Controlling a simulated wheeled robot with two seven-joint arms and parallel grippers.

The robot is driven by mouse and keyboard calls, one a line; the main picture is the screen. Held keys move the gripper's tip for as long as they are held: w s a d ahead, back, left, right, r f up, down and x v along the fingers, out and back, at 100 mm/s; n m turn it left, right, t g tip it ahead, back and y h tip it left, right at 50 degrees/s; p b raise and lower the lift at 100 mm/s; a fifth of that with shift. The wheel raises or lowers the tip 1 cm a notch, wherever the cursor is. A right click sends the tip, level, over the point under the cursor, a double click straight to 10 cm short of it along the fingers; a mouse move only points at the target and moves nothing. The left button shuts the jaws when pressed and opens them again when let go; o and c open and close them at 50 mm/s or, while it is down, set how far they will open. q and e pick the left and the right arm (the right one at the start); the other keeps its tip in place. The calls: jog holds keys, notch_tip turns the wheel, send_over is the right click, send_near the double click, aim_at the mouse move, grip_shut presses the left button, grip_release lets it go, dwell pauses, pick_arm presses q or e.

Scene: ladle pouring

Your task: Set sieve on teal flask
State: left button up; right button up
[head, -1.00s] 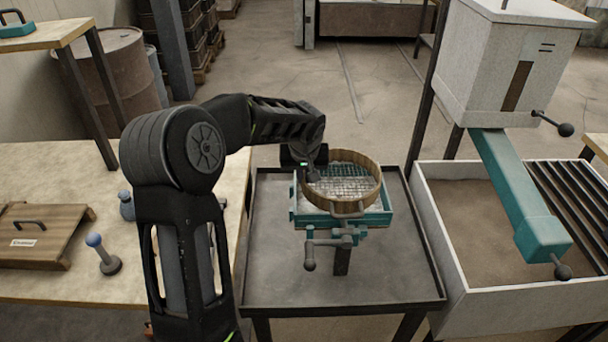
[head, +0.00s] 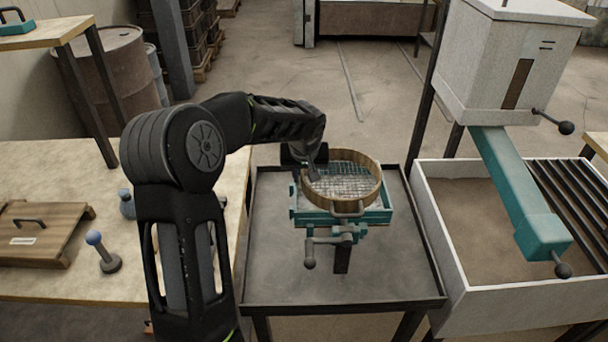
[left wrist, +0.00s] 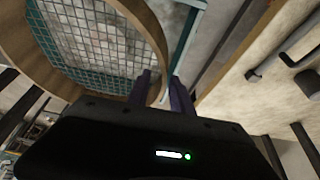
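The sieve (head: 372,197), a round wooden ring with a wire mesh and a front handle, is over the teal flask (head: 376,218). I cannot tell whether it rests on the flask or hangs just above. The flask is a square teal frame with clamps, on a dark metal table. My left gripper (head: 316,174) is at the sieve's left rim. In the left wrist view the two fingers (left wrist: 162,82) stand a little apart, one inside and one outside the sieve's wooden rim (left wrist: 155,40), and appear closed on it. My right gripper is not in view.
The dark metal table (head: 390,285) has free room in front of the flask. A sand bin (head: 455,285) with a teal chute (head: 520,190) stands to the right. A wooden bench at left holds a wooden board (head: 45,240) and a blue-knobbed tool (head: 108,262).

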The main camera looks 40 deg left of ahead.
pick_arm(q)
jog(key=shift+r, duration=0.3)
jog(key=shift+s+d+r, duration=0.1)
jog(key=shift+r, duration=0.2)
jog(key=b+v, duration=0.1)
jog(key=v, duration=1)
jog(key=shift+d, duration=0.1)
